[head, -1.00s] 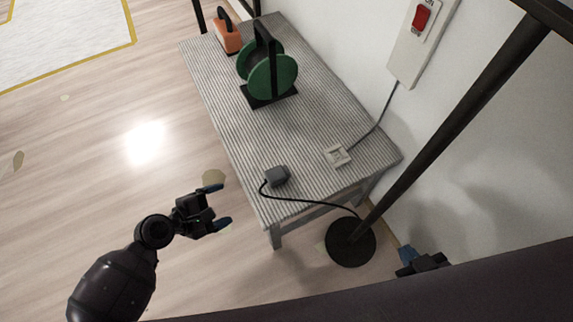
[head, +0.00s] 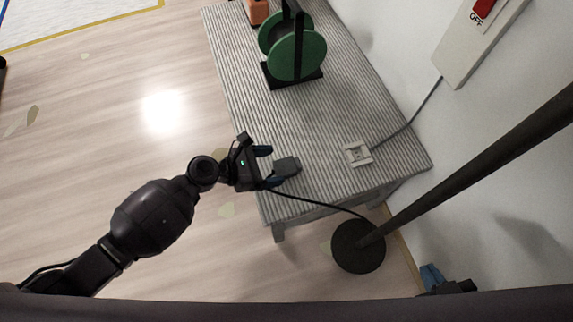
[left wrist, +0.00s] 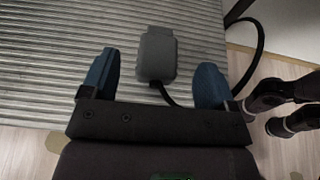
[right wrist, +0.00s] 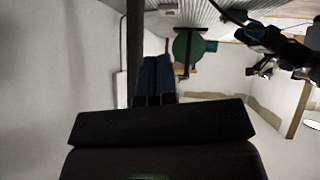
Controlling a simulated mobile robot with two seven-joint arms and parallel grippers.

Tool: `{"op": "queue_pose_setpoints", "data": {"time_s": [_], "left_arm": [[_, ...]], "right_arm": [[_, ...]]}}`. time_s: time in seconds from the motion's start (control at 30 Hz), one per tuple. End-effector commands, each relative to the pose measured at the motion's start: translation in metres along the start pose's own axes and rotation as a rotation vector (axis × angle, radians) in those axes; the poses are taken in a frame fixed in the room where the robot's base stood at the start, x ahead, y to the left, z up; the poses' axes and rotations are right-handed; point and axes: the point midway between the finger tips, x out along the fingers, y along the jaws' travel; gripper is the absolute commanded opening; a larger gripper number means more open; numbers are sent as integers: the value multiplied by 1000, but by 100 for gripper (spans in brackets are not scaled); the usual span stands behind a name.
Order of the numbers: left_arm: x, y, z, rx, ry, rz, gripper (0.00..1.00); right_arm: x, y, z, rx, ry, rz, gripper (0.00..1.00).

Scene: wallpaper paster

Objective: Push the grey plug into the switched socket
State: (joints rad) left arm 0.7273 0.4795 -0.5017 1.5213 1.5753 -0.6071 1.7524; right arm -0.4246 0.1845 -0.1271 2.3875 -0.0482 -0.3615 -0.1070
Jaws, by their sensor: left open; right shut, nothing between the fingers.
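The grey plug (head: 287,166) lies on the ribbed grey bench (head: 330,110) near its front left edge, with a black cable running off it. My left gripper (head: 268,166) is open at the plug's left side. In the left wrist view the plug (left wrist: 157,55) sits ahead of and between the two blue fingertips (left wrist: 153,72), with gaps on both sides. The pale socket (head: 358,153) lies on the bench to the right of the plug, with a cable to the wall switch box (head: 470,45), whose red rocker is marked OFF. My right gripper (head: 434,278) is shut and empty, low by the wall; it also shows in the right wrist view (right wrist: 153,75).
A green cable reel (head: 297,55) on a black stand and an orange object (head: 258,12) stand further back on the bench. A dark pole (head: 480,165) on a round black base (head: 357,247) slants up on the right. The bench between plug and socket is clear.

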Motion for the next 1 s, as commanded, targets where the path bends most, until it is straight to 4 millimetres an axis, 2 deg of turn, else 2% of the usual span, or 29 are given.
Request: {"op": "queue_pose_setpoints", "data": {"time_s": [0.13, 0.27, 0.4, 0.73, 1.0], "left_arm": [[15, -2, -8, -5, 1, -4, 81], [33, -3, -15, -8, 1, -5, 81], [48, -1, -12, -2, 0, -2, 81], [52, 0, -9, 0, 0, 0, 81], [52, 0, -9, 0, 0, 0, 40]], "right_arm": [[3, -2, 8, 12, -3, -1, 0], [5, 0, 8, 35, 38, 12, 0], [4, 1, 7, 41, 56, 15, 0], [4, 2, 5, 43, 66, 17, 0], [4, 2, 5, 43, 66, 17, 0]]}}
